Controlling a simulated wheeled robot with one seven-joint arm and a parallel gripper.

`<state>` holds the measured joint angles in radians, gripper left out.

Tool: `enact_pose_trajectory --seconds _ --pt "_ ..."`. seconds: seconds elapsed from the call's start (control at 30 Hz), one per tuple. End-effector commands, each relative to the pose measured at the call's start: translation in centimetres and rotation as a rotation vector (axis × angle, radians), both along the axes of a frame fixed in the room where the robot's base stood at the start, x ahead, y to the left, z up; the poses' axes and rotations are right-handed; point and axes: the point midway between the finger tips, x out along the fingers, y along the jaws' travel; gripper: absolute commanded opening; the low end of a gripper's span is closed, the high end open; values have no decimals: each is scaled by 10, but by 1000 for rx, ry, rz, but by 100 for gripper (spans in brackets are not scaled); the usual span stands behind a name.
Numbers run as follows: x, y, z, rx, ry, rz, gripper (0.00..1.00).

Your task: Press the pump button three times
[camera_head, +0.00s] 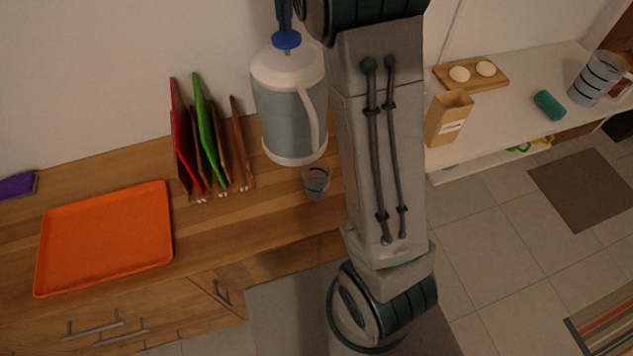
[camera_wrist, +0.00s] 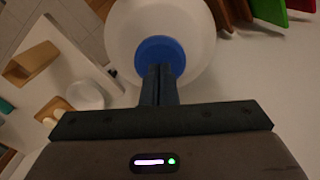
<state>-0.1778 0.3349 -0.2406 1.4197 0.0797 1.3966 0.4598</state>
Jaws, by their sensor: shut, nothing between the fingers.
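The pump dispenser (camera_head: 287,108) is a grey-blue jug with a white top and a white handle, standing upright on the wooden counter. Its blue pump button (camera_head: 287,40) is on top. In the wrist view the blue button (camera_wrist: 152,50) sits in the middle of the round white lid (camera_wrist: 195,30). My gripper (camera_wrist: 159,72) is shut and empty, with its fingertips over the near edge of the button. In the head view the fingers (camera_head: 284,22) come down from above onto the button. I cannot tell whether they touch it or whether it is pressed down.
A clear glass (camera_head: 316,182) stands in front of the dispenser. A rack with red, green and brown boards (camera_head: 208,145) is to its left, and an orange tray (camera_head: 104,238) lies further left. A white shelf (camera_head: 500,130) on the right holds a tan carton (camera_head: 448,118) and a pitcher (camera_head: 597,78).

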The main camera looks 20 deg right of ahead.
Motion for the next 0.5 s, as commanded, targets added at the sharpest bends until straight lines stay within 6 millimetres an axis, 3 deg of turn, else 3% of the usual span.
enact_pose_trajectory --seconds 0.5 --pt "0 0 -20 0 0 0 0"
